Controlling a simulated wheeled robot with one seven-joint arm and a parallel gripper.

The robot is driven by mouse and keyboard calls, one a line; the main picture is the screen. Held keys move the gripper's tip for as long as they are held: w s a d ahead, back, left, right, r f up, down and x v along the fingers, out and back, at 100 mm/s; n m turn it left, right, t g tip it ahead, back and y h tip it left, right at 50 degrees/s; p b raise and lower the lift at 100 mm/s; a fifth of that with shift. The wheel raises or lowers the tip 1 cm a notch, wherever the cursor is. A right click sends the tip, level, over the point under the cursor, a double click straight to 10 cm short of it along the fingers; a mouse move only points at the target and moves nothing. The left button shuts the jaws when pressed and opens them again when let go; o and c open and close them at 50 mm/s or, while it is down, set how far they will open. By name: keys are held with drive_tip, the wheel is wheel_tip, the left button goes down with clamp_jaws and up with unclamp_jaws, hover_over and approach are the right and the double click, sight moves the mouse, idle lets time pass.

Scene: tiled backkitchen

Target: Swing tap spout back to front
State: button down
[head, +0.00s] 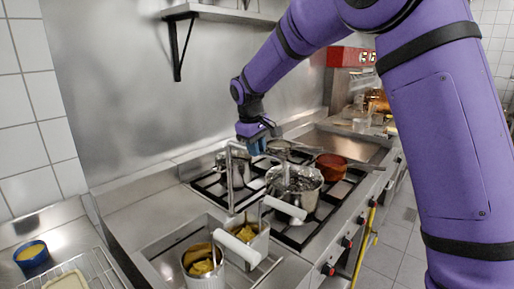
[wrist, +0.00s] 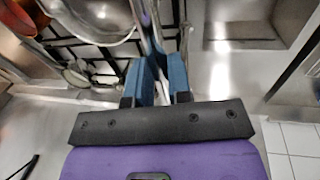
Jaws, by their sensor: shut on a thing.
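The tap spout (head: 229,180) is a thin silver pipe that rises beside the stove, bends over and runs toward the cooking pots. Its down-turned end appears over a large steel pot (head: 311,196) on the burners. My gripper (head: 258,146) is at the spout's upper stretch, with its blue fingers closed around the pipe. In the wrist view, the spout (wrist: 155,35) runs up from between the two blue fingers (wrist: 161,80). The tap's base is partly hidden behind the baskets in the head view.
A red-brown pan (head: 331,166) and other pots sit on the black grates. A wall shelf (head: 222,13) is above left. A blue cup (head: 32,254) stands at lower left.

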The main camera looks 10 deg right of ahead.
drive_tip(key=c, duration=1.1)
unclamp_jaws()
drive_tip(key=shift+o, duration=0.2)
drive_tip(key=shift+r, duration=0.1)
wheel_tip(320, 180, up, 10)
drive_tip(key=s+a, duration=0.1)
drive_tip(key=shift+a+r, duration=0.25)
drive_tip(key=shift+a, duration=0.1)
drive_tip(key=shift+s, duration=0.15)
